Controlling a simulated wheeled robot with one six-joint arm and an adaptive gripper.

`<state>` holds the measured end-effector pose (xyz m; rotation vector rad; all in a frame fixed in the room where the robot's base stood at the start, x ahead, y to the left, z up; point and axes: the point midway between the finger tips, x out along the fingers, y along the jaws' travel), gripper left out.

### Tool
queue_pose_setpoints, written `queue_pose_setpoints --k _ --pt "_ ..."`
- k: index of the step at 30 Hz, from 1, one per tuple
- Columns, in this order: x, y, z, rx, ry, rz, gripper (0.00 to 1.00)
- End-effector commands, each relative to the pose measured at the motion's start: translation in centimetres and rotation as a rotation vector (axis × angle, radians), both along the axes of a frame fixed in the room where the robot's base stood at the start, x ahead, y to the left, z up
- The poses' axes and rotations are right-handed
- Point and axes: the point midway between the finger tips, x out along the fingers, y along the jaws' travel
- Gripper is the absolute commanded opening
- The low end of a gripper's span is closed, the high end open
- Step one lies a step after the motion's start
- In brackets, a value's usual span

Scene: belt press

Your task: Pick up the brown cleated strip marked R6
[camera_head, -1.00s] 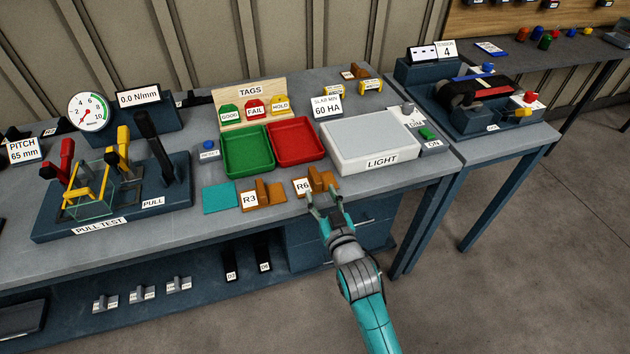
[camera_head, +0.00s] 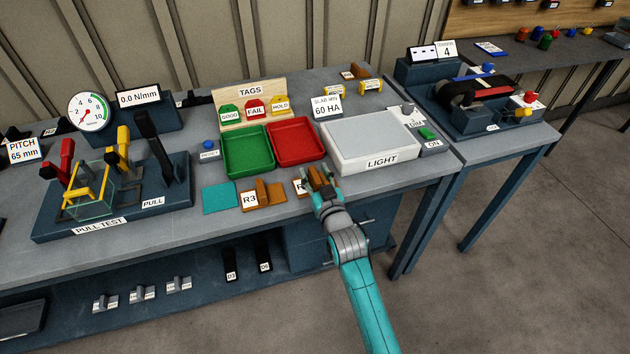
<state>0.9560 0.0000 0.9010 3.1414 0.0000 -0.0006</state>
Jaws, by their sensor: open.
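The brown cleated strip R6 (camera_head: 298,187) lies near the front edge of the bench, below the red tray. Its left end and part of its label show; the rest is hidden behind my gripper. My gripper (camera_head: 318,176) is open and over the strip's right part, at its cleat. I cannot tell whether the fingers touch the strip.
A similar brown strip, R3 (camera_head: 263,193), lies just left. The white light box (camera_head: 370,145) stands close on the right. The green tray (camera_head: 248,150) and red tray (camera_head: 296,141) are behind. A teal pad (camera_head: 219,198) lies farther left.

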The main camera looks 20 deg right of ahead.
Motion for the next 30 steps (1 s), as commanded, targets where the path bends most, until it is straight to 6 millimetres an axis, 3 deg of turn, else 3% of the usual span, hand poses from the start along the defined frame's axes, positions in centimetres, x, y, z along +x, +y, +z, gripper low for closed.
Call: queue_pose_setpoints --k 1,7,20,30 --pt "0.0 0.0 0.0 0.0 0.0 0.0 0.5" --pt "0.0 0.0 0.0 0.0 0.0 0.0 0.0" --pt "0.0 0.0 0.9 0.0 -0.003 0.0 0.0" --pt "0.0 0.0 6.9 0.0 -0.005 0.0 0.0"
